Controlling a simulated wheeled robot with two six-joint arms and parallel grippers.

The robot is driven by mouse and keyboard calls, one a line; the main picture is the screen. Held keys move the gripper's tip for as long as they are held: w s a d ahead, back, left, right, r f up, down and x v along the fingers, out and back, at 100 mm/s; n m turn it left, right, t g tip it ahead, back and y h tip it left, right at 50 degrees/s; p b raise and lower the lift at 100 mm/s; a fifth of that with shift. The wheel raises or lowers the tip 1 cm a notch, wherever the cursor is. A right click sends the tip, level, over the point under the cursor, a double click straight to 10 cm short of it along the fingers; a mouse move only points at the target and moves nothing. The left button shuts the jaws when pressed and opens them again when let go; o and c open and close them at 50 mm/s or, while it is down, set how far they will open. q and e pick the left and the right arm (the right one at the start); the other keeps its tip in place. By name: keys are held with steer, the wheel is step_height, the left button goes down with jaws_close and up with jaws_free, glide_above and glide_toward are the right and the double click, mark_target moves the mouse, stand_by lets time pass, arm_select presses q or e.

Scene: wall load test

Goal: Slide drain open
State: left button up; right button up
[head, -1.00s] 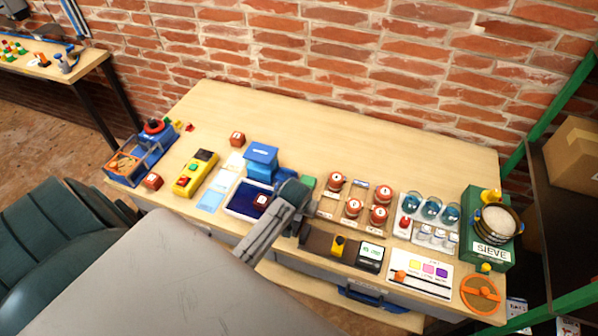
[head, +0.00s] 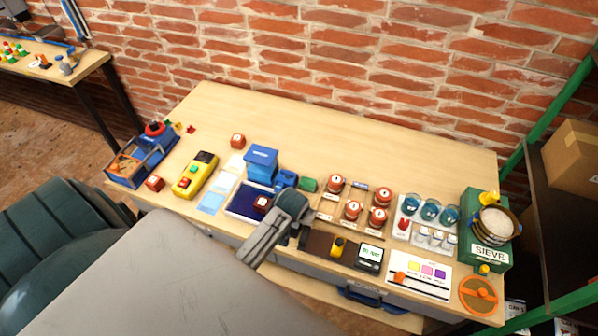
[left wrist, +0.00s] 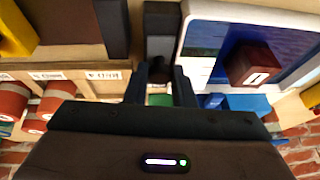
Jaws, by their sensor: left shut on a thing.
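My left gripper (head: 303,237) reaches over the bench at the right side of a white-rimmed tray (head: 240,200) with a dark blue inside. In the left wrist view, its two fingers (left wrist: 159,86) are shut on a small black knob (left wrist: 158,67) at the end of a grey strip (left wrist: 160,28). The strip runs beside the tray, which also shows there (left wrist: 204,40). My arm hides the knob and strip in the head view. A red-brown cube (head: 262,203) with a white label sits in the tray. My right gripper is not in view.
A blue box-like unit (head: 262,163) stands behind the tray. Several red jars (head: 337,182) stand to the right, with a small meter (head: 369,258) in front. A yellow control box (head: 195,175) lies to the left. The bench's back strip is clear.

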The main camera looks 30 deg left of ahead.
arm_select(q)
steer(key=shift+s+d, duration=0.2)
steer(key=shift+s, duration=0.75)
steer(key=o, duration=0.9)
steer(key=shift+c, duration=0.2)
steer(key=shift+r, duration=0.55)
step_height(320, 180, up, 6)
